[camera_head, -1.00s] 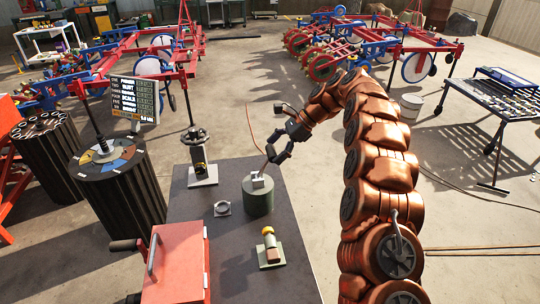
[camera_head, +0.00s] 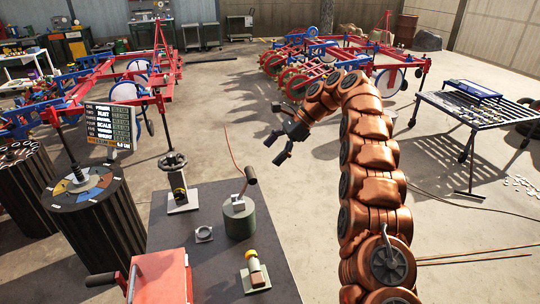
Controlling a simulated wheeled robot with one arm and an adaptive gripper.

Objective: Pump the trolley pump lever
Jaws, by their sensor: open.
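The trolley (camera_head: 205,262) has a dark flat top. On it stands a green cylinder pump (camera_head: 240,222) with a pale block on top. The pump lever (camera_head: 250,177) rises from this block, tilted a little right, and ends in a black grip. My gripper (camera_head: 275,150) is open and empty, above and to the right of the lever grip. A gap shows between the two in this view; their distance in depth is hard to judge.
A red box (camera_head: 163,277) sits at the trolley's front left. A valve stand (camera_head: 180,192), a small ring block (camera_head: 204,234) and a yellow-capped fitting (camera_head: 255,272) share the top. A thin red hose (camera_head: 232,150) rises behind the pump.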

